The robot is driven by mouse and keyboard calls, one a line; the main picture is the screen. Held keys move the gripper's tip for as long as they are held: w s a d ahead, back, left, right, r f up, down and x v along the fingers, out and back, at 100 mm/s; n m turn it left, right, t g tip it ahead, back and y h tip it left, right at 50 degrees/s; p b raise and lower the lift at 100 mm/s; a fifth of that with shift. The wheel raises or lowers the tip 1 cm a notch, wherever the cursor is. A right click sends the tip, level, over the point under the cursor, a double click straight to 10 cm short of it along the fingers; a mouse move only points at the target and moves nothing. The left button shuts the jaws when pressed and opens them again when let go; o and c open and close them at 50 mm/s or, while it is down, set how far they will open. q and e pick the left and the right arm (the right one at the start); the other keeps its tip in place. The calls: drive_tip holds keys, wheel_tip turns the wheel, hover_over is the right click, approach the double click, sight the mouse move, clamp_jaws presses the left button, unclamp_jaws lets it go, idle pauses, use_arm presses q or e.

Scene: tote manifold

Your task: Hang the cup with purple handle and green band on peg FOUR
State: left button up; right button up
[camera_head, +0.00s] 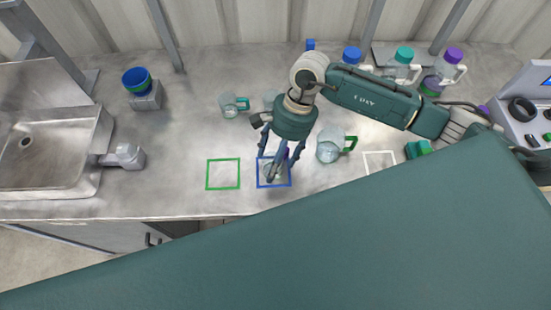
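My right gripper (275,168) points down over the blue-outlined square (289,184) on the counter. A clear cup (271,170) is between or just behind its fingers, with a bit of purple (286,153) beside them that may be its handle. The fingers hide most of this cup, so I see no green band and cannot tell whether they touch it. My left gripper is not in view. No peg marked FOUR can be made out.
A green-handled cup (329,149) stands right of the gripper, a teal-handled cup (230,106) behind left. Bottles with blue (352,54), teal (404,55) and purple (453,55) caps stand at back right. The green-outlined square (208,174) is empty. A sink (45,190) is left.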

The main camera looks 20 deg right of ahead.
drive_tip(key=shift+r, duration=0.25)
drive_tip(key=b+v, duration=0.3)
drive_tip(key=v, duration=0.8)
drive_tip(key=shift+d+r, duration=0.15)
drive_tip(key=shift+r, duration=0.2)
